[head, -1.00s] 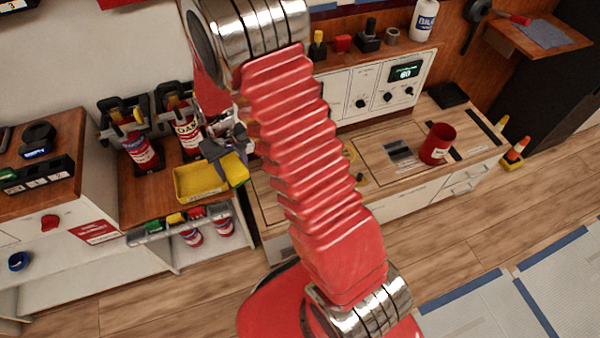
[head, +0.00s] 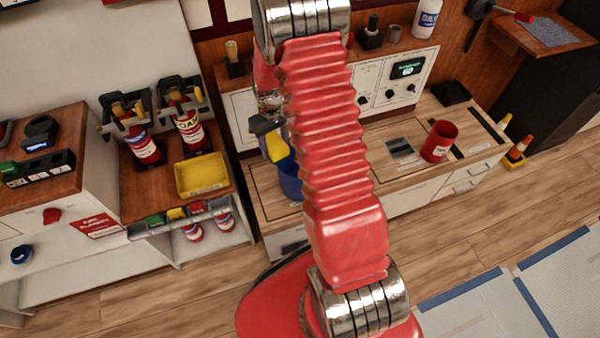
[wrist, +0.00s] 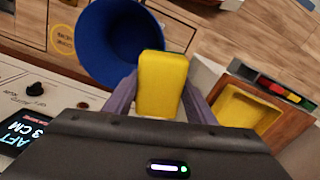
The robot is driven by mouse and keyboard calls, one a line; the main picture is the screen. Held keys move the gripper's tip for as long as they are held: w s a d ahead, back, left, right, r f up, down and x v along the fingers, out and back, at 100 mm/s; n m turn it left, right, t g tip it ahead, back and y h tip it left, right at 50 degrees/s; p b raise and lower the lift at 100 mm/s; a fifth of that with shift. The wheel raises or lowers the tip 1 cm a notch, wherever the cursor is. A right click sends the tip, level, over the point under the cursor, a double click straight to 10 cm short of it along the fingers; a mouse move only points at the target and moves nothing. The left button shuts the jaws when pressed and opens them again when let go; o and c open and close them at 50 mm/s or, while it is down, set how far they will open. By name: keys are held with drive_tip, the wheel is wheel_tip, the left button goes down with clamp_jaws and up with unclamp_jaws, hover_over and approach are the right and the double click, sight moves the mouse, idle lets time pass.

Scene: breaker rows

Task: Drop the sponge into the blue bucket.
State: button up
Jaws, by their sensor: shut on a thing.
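The sponge (wrist: 162,84) is yellow with a thin green edge. My gripper (wrist: 160,95) is shut on it, one finger on each side, in the wrist view. In the head view the sponge (head: 277,148) shows beside my arm, with my gripper (head: 268,135) partly hidden behind the arm. The blue bucket (wrist: 100,40) lies beyond the sponge in the wrist view, its open mouth up and left of it; the sponge overlaps its right rim in the picture. In the head view the bucket (head: 290,180) stands on the wooden counter, mostly hidden by my arm.
A yellow tray (head: 203,175) sits empty on the left shelf, also in the wrist view (wrist: 245,107). Two red bottles (head: 190,128) stand behind it. A red cup (head: 438,142) stands on the counter to the right. A control panel (head: 408,80) backs the counter.

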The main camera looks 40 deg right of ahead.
drive_tip(key=s+d+f, duration=0.2)
drive_tip(key=d, duration=0.8)
drive_tip(key=shift+s+d, duration=0.15)
drive_tip(key=shift+d, duration=0.2)
drive_tip(key=shift+f, duration=2.95)
drive_tip(key=o, duration=1.1)
drive_tip(key=shift+r, duration=0.15)
